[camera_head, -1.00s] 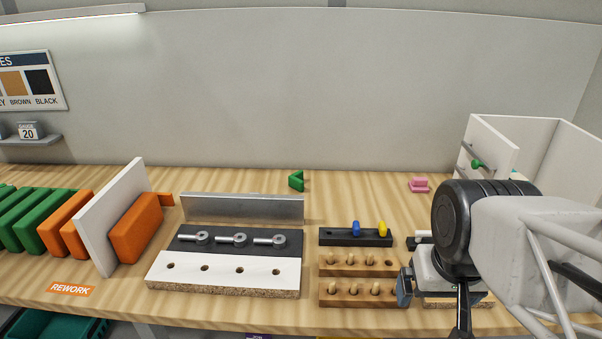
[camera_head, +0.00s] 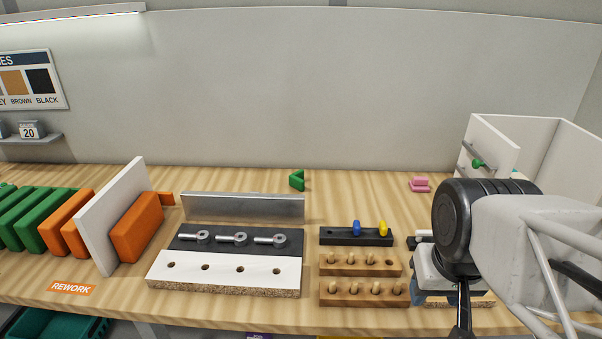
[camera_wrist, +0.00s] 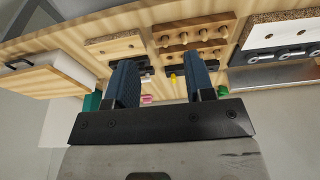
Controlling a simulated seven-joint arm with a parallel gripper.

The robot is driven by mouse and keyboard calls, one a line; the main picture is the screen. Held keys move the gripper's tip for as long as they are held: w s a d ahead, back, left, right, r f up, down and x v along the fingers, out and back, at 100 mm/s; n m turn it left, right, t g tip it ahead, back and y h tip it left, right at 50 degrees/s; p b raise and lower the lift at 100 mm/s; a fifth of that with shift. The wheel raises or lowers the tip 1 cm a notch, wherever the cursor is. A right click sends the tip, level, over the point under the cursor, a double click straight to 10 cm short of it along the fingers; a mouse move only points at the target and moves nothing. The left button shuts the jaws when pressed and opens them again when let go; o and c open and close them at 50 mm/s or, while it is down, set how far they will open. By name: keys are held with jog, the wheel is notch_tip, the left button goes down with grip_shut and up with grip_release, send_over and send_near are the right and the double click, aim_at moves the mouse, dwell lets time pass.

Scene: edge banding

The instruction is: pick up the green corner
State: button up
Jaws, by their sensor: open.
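The green corner (camera_head: 297,180) is a small green angled piece. It lies on the bench behind the right end of the metal fence. In the wrist view a green piece (camera_wrist: 224,90), probably the same corner, shows just beside the right finger, partly hidden. My gripper (camera_wrist: 161,72) is open, with nothing between its fingers. In the head view it is at the front right of the bench, well to the right of and nearer than the green corner, and my wrist hides most of it.
Peg blocks (camera_head: 362,285) and a black holder (camera_head: 340,236) with blue and yellow pieces stand left of my gripper. The metal fence (camera_head: 243,206) stands in front of the corner. A pink piece (camera_head: 420,185) and white box (camera_head: 490,145) are at right. Bench around the corner is clear.

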jog(key=w+a+r+m, duration=0.1)
jog(key=w+r, duration=0.2)
jog(key=w, duration=0.6)
jog(key=w+a+r+m, duration=0.1)
jog(key=w+a+r, duration=0.1)
jog(key=w, duration=0.6)
jog(key=m+g, duration=0.3)
jog(key=m, duration=0.3)
send_over(298, 171)
jog(key=f, duration=1.8)
jog(key=shift+s+d, duration=0.15)
jog(key=shift+s, duration=0.2)
jog(key=shift+w+a+f, duration=0.2)
jog(key=shift+f, duration=0.05)
jog(key=shift+f, duration=1.3)
jog(key=shift+f, duration=2.6)
